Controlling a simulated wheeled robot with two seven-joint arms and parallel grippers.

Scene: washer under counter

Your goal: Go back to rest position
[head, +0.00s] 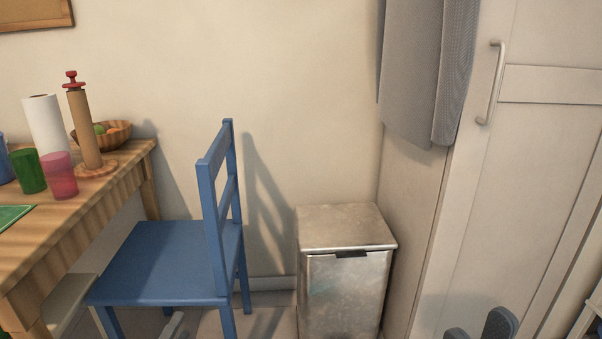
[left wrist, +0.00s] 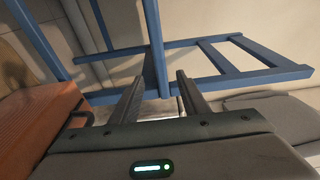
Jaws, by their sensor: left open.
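My left gripper (left wrist: 158,95) is open and empty in the left wrist view. Its two dark fingers stand apart, with blue chair (left wrist: 205,58) bars just beyond them. Whether the fingers touch the chair cannot be told.
The blue chair (head: 165,262) stands beside a wooden table (head: 95,215) holding cups, a paper roll and a fruit bowl (head: 115,138). A metal bin (head: 345,285) stands by a tall cabinet (head: 520,160). Grey cloth (head: 415,70) hangs above. Dark rounded shapes (head: 499,325) at lower right are unclear.

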